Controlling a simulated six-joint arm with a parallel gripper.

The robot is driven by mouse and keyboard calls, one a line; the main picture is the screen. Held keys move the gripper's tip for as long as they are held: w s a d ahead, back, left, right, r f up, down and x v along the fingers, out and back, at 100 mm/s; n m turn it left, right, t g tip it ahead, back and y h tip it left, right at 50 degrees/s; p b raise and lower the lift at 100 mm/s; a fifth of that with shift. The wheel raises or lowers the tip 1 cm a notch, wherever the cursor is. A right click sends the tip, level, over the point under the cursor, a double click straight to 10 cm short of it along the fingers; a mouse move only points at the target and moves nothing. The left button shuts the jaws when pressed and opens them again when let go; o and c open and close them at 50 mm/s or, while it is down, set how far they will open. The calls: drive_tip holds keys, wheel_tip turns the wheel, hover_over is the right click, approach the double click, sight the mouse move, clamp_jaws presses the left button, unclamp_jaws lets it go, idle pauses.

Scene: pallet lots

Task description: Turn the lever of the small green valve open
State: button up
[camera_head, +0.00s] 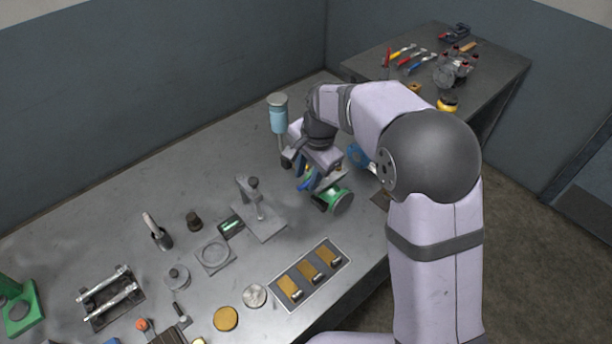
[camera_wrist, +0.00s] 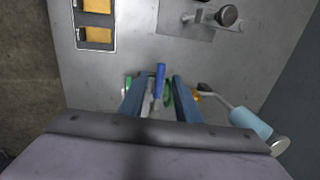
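The small green valve (camera_head: 335,200) stands on the grey bench at the right, with a round green end facing the camera. My gripper (camera_head: 308,182) is down over it and hides part of it. In the wrist view, green parts of the valve (camera_wrist: 168,92) show between and beside the fingers. A blue lever (camera_wrist: 161,76) rises between the fingers of my gripper (camera_wrist: 160,84). The fingers are apart, with a visible gap on each side of the lever. I cannot tell the lever's exact angle on the valve.
A light-blue cylinder on a rod (camera_head: 278,116) stands just behind my gripper. A blue round part (camera_head: 358,155) is close on the right. A grey stand (camera_head: 257,212) is to the left, and a tray with yellow compartments (camera_head: 309,275) is in front. Bare bench lies further back left.

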drive_tip(key=shift+w+a+f, duration=0.1)
drive_tip(key=shift+w+f, duration=0.05)
drive_tip(key=shift+f, duration=0.75)
clamp_jaws()
